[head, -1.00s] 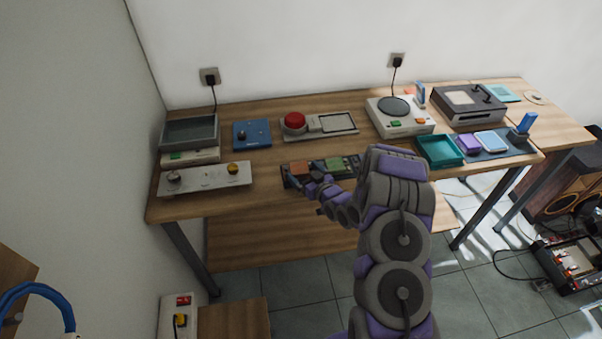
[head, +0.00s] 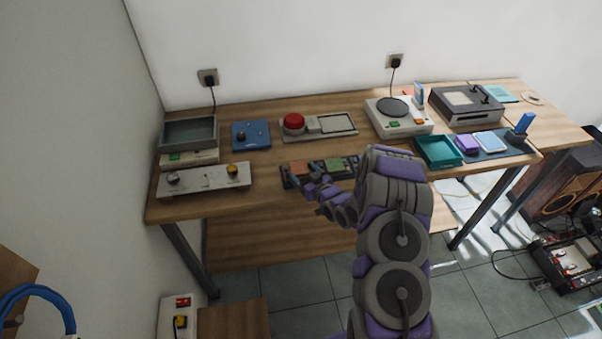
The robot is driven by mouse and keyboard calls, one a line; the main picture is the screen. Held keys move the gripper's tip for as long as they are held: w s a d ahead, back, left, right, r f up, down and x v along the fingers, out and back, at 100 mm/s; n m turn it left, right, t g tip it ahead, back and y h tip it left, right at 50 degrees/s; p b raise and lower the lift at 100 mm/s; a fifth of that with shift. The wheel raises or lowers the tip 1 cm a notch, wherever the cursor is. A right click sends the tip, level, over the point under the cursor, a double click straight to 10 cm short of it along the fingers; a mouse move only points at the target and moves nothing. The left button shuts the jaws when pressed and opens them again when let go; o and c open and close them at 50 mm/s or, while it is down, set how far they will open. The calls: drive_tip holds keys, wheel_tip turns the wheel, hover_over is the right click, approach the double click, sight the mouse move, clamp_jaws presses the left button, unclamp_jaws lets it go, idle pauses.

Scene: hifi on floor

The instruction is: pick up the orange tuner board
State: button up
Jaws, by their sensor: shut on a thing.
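The orange tuner board (head: 300,167) is a small flat orange-brown piece at the left end of a dark rack (head: 346,162) near the front edge of the workbench. My gripper (head: 302,178) is at the front of that board, shut on it. The fingers are small and dark in the head view, and they hide part of the board's front side. I cannot tell whether the board is clear of the rack. A green board (head: 336,165) sits in the rack to the right.
A grey panel with knobs (head: 204,180) lies left of the rack. Behind are a blue box (head: 251,135) and a red button (head: 294,122). A teal tray (head: 438,151) stands to the right. Bare wood (head: 262,175) shows between panel and rack.

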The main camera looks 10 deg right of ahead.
sight(303, 173)
drive_tip(key=shift+r, duration=0.1)
drive_tip(key=shift+r, duration=0.2)
drive_tip(key=shift+c, duration=1)
wheel_tip(303, 173, up, 3)
drive_tip(key=shift+r+p, duration=0.1)
drive_tip(key=shift+p, duration=0.5)
drive_tip(key=shift+c, duration=0.9)
drive_tip(key=s+a+f+p+v, duration=0.1)
drive_tip(key=p+v, duration=0.1)
drive_tip(key=v, duration=1.4)
drive_tip(key=w+r+h, duration=0.1)
drive_tip(key=w+r, duration=0.3)
drive_tip(key=r, duration=0.3)
drive_tip(key=w+r, duration=0.3)
drive_tip(key=r, duration=0.5)
drive_tip(key=a+r, duration=0.3)
drive_tip(key=r, duration=0.4)
drive_tip(key=a+r+m, duration=0.1)
drive_tip(key=a+r, duration=0.2)
drive_tip(key=r, duration=0.3)
drive_tip(key=shift+w+r, duration=0.2)
drive_tip(key=shift+r, duration=0.2)
